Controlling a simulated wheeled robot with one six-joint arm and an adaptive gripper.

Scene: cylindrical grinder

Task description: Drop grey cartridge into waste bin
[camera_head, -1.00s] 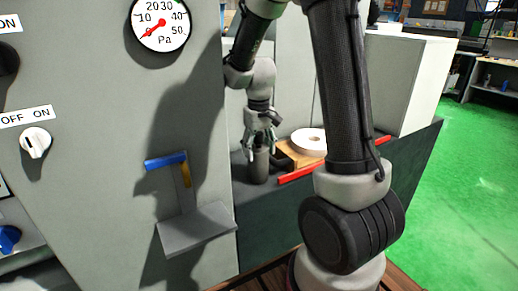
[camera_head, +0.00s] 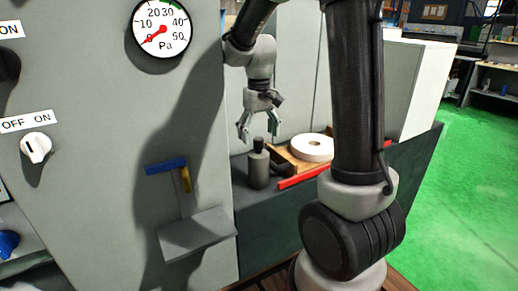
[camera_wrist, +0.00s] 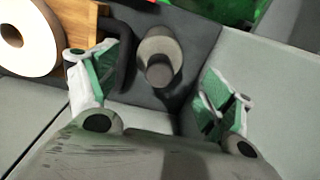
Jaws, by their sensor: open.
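The grey cartridge (camera_head: 258,170), a cylinder with a narrower dark neck, stands upright on the dark machine ledge, close to the grey cabinet's side. In the wrist view the grey cartridge (camera_wrist: 158,49) is seen from above, beyond and between my fingertips. My gripper (camera_head: 258,132) is open and empty, just above the cartridge's top, fingers pointing down and spread to either side. Its green and grey fingers also show in the wrist view, where my gripper (camera_wrist: 152,80) touches nothing that I can see. I cannot make out a waste bin in any view.
A white grinding wheel (camera_head: 313,148) lies on a wooden block to the right of the cartridge. A red bar (camera_head: 303,177) runs along the ledge's front edge. The grey cabinet (camera_head: 90,130) with gauge, switch and blue-handled valve (camera_head: 166,164) stands at left. Green floor (camera_head: 470,200) at right is open.

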